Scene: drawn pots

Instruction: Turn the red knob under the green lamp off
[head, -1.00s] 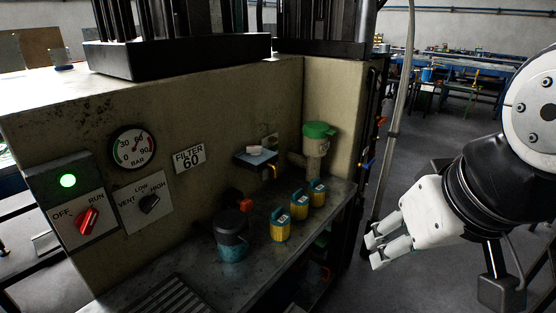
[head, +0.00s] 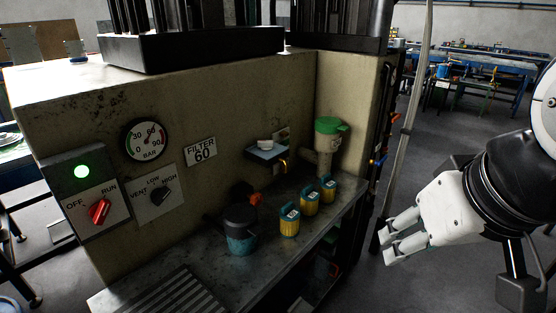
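The red knob (head: 100,211) sits on a light plate marked OFF on the left and RUN on the right, on the machine's front at the left. It is tilted, with its upper end leaning right toward RUN. The green lamp (head: 82,172) glows on the dark panel just above it. My gripper (head: 388,246) is at the right of the head view, far from the knob and in front of the floor. Its two fingers point left and look apart with nothing between them.
On the metal ledge (head: 262,262) stand a dark-and-teal pot (head: 241,236) and several yellow-and-blue containers (head: 289,224). A pole (head: 409,120) rises left of my arm.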

